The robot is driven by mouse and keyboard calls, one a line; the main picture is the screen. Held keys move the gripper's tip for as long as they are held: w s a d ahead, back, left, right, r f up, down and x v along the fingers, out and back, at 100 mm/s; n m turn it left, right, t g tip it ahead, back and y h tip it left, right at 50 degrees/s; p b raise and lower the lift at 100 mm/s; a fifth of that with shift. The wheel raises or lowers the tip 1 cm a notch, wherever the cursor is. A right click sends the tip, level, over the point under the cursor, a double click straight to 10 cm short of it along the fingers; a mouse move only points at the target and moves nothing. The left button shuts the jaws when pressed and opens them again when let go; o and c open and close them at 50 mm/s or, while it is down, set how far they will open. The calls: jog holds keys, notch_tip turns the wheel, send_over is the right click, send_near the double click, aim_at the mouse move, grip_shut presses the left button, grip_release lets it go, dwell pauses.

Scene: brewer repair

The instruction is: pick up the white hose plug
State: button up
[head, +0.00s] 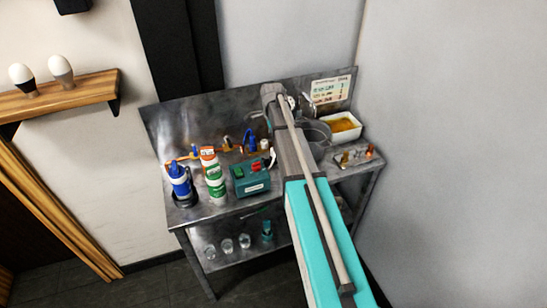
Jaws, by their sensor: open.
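A small pale piece (265,144) stands on the steel bench, just left of my arm in the head view. It may be the white hose plug, but it is too small to tell. My arm reaches from the lower right over the bench, and its far end is near the back panel. I cannot make out my gripper's fingers; the arm hides the area below its end.
The steel bench (211,212) holds a blue bottle (180,181), a green-and-white bottle (214,180), a green box (252,177) and a white tray (343,128) with amber contents. Several glasses (227,245) stand on the lower shelf. A wall (450,150) closes the right side.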

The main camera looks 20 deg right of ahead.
jog(key=shift+f+b, duration=1.15)
jog(key=shift+f, duration=0.3)
jog(key=shift+d+f+b, duration=0.2)
jog(key=shift+f+b, duration=2.4)
grip_shut()
